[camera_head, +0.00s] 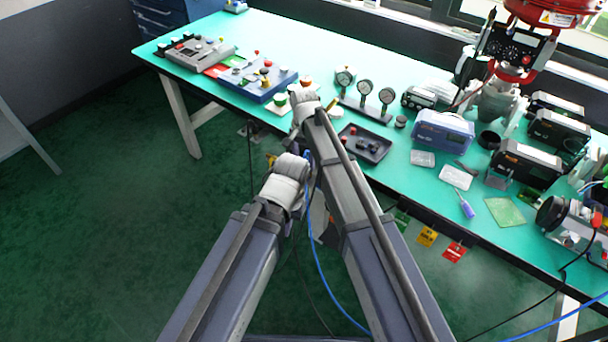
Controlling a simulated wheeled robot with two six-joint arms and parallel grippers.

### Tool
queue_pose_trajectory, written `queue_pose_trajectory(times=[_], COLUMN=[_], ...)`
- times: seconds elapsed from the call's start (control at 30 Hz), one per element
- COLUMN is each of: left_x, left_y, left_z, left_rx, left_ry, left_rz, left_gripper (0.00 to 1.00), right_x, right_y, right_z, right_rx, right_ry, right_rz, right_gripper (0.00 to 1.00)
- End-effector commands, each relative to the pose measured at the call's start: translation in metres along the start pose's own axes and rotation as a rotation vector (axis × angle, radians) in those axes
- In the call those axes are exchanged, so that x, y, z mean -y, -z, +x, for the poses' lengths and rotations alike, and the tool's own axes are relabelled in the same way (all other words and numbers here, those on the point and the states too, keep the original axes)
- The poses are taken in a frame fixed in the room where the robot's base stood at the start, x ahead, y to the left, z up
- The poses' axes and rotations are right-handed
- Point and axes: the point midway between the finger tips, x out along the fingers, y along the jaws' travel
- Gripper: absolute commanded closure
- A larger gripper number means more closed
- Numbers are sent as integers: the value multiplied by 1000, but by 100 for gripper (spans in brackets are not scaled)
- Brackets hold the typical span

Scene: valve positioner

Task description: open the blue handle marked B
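I cannot make out a blue handle marked B in the head view; no letter B is readable. Both of my arms reach forward from the bottom of the picture to the near edge of the green-topped bench (270,45). The left arm ends in a pale wrist just short of the bench edge. The right arm ends in a pale wrist close to the gauges. The fingers of both grippers are hidden behind my wrists and arm links. My arms also cover part of the bench front.
A blue box with knobs (258,80), a gauge stand (365,107), a black tray (364,144), a blue meter (443,131) and a red-topped valve (515,70) stand on the bench. A red tag (454,252) hangs below its edge. The floor at left is clear.

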Motion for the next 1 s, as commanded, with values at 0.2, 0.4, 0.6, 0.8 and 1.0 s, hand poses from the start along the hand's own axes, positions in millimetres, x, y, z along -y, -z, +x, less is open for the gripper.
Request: queue_pose_trajectory(times=[0.2, 0.4, 0.6, 0.8, 1.0], left_x=[-3, -5, -6, -6, -6], left_y=[2, 3, 4, 4, 4], left_z=[34, 56, 61, 60, 60], left_rx=[0, 0, 0, 0, 0], left_ry=[0, 0, 0, 0, 0], left_rz=[0, 1, 1, 0, 0], left_gripper=[100, 100, 100, 100, 100], right_x=[0, 0, 0, 0, 0], right_y=[0, 0, 0, 0, 0], right_z=[34, 57, 62, 60, 60], right_rx=[0, 0, 0, 0, 0], right_ry=[0, 0, 0, 0, 0], right_rz=[-1, -1, -1, -1, -1], right_gripper=[38, 38, 38, 38, 60])
